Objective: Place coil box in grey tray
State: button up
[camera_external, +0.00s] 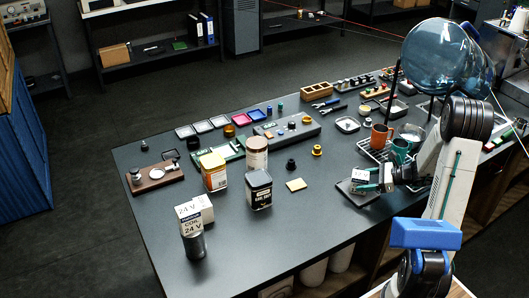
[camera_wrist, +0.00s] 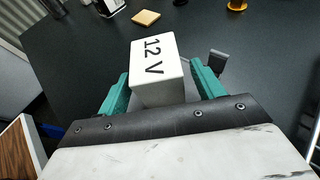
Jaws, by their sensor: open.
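A white coil box (camera_wrist: 158,70) marked "12 V" stands between the two teal fingers of my gripper (camera_wrist: 163,88) in the wrist view. The fingers are apart, with a gap on each side of the box. In the external view my gripper (camera_external: 368,181) is low over the right part of the table, around the white box (camera_external: 360,174). A dark flat pad or tray (camera_external: 354,195) lies below it; I cannot tell which. Small pale-grey trays (camera_external: 203,126) lie in a row at the far left-middle of the table. I cannot tell which tray is the grey one.
A rack with mugs (camera_external: 381,137) stands behind my gripper. The front middle is clear.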

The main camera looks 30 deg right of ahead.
jog(key=v, duration=0.9)
jog(key=shift+s+d, duration=0.15)
jog(key=shift+s+r, duration=0.15)
jog(key=shift+r, duration=0.05)
jog(key=s+a+r+n+g+h, duration=0.1)
jog(key=s+a+r+n+g, duration=0.2)
jog(key=a+n, duration=0.5)
jog(key=s+a+r+n+g+h, duration=0.1)
jog(key=s+a+r+n+g, duration=0.1)
jog(key=s+a+n+g, duration=0.5)
jog(key=s+a+r+n+t+h, duration=0.2)
jog(key=s+a+n+h, duration=0.3)
jog(key=n, duration=0.7)
jog(key=shift+s+a+r+h, duration=0.2)
jog(key=shift+s+r+h, duration=0.35)
jog(key=shift+h, duration=0.65)
jog(key=shift+s+f, duration=0.1)
